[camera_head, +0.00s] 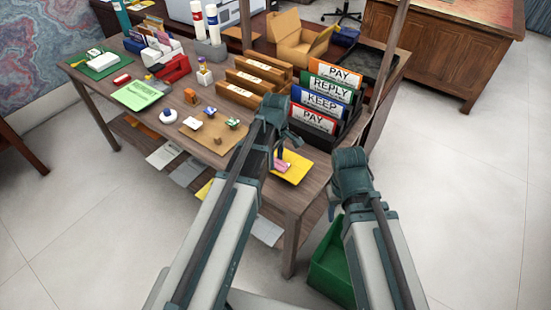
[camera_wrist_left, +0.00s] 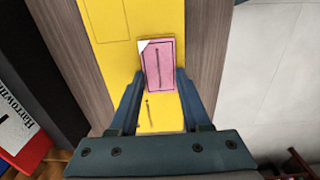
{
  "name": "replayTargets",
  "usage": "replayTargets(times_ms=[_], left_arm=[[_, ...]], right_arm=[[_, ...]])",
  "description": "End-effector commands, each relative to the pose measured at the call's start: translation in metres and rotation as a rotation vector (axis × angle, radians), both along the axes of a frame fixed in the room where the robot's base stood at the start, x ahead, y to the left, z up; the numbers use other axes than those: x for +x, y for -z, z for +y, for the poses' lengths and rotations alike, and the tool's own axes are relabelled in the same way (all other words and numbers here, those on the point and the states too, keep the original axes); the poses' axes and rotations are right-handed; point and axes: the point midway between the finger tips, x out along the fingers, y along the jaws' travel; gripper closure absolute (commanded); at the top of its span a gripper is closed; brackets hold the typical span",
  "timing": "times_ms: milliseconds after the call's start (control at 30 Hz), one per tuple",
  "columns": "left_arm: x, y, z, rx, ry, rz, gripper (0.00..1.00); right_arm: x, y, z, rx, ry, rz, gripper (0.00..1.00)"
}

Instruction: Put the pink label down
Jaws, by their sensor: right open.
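The pink label (camera_wrist_left: 160,66) is a small pink rectangle with a white corner and a dark line. In the left wrist view it lies between my left gripper's fingertips (camera_wrist_left: 160,80), which meet its two side edges. It also shows in the head view as a pink patch (camera_head: 283,165) over the yellow sheet (camera_head: 294,168). My left gripper (camera_head: 279,156) is shut on it, low over the sheet; I cannot tell whether the label touches the sheet. My right gripper (camera_head: 334,208) is open and empty, off the desk's right front edge.
A black rack (camera_head: 342,134) of cards reading PAY, REPLY and KEEP stands just behind the sheet. Wooden card holders (camera_head: 248,92) and a brown board (camera_head: 213,131) with small items are to the left. A green bin (camera_head: 332,268) stands on the floor below.

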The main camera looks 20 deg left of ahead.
Motion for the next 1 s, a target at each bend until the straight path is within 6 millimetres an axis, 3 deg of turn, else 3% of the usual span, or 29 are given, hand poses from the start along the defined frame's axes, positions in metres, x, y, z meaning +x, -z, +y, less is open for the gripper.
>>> replayTargets(times_ms=[33,133,467,1000], left_arm=[[-0.01,0.01,-0.005,-0.012,0.005,0.018,0.38],[-0.011,0.01,-0.006,-0.013,0.005,0.017,0.22],[-0.012,-0.005,-0.006,-0.012,0.006,0.018,0.22],[-0.008,-0.09,-0.003,-0.008,0.002,0.014,0.22]], right_arm=[[0.0,0.01,0.0,0.0,0.0,0.0,0.5],[0.0,0.01,0.0,0.0,0.0,0.0,0.5],[0.0,-0.005,0.0,0.0,0.0,0.0,0.5],[-0.001,-0.09,0.0,0.0,0.0,0.0,0.5]])
